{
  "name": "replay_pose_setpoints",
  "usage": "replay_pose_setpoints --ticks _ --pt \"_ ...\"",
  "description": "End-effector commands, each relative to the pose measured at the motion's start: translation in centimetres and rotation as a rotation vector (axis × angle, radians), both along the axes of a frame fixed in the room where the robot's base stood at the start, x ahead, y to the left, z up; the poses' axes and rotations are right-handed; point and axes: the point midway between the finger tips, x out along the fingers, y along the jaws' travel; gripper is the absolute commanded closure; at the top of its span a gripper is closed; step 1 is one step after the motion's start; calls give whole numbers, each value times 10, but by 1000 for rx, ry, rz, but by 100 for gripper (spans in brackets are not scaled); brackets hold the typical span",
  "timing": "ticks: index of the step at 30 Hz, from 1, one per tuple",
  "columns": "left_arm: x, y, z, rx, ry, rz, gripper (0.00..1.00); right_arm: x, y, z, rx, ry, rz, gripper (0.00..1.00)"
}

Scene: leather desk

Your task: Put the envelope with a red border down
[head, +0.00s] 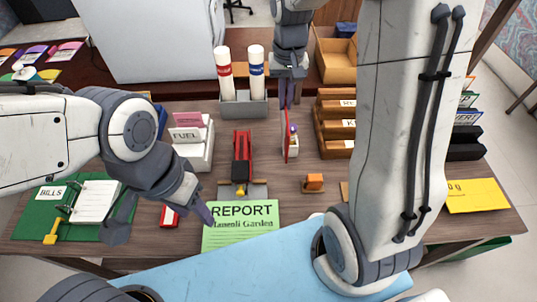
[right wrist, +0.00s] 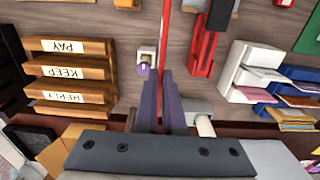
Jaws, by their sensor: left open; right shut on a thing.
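The envelope with a red border (head: 286,145) hangs almost edge-on below my right gripper (head: 289,104) in the head view, above the back middle of the desk. In the right wrist view my right gripper (right wrist: 165,78) is shut on it, and the envelope shows as a thin red-and-white strip (right wrist: 162,35) running up from the fingertips. Its face is mostly hidden, and I cannot tell whether its lower edge touches the desk. My left gripper (head: 160,222) is open over the front left of the desk, near a small red and white item (head: 169,216).
A wooden sorter (head: 335,130) with labelled slots stands just right of the envelope. A grey holder (head: 243,107) with two tubes and a red stapler-like tool (head: 242,150) stand to its left. A green REPORT sheet (head: 240,212) lies in front. A white FUEL holder (head: 193,155) stands farther left.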

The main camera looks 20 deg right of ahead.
Motion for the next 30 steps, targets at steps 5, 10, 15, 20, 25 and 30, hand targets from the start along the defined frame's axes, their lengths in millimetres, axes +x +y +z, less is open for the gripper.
replay_pose_setpoints --ticks 5,10,15,20,25,30 --pt "0 0 3 0 0 0 50 -3 1 -44 1 13 1 100" --pt "0 0 6 0 0 0 50 -2 2 -89 1 13 3 100" --pt "0 0 8 0 0 0 50 -1 2 -120 0 7 3 100" --pt "0 0 9 0 0 0 50 0 2 -132 0 5 4 100" --pt "0 0 11 0 0 0 50 -1 2 -157 0 8 4 100" --pt "0 0 12 0 0 0 50 0 2 -171 0 4 4 100"
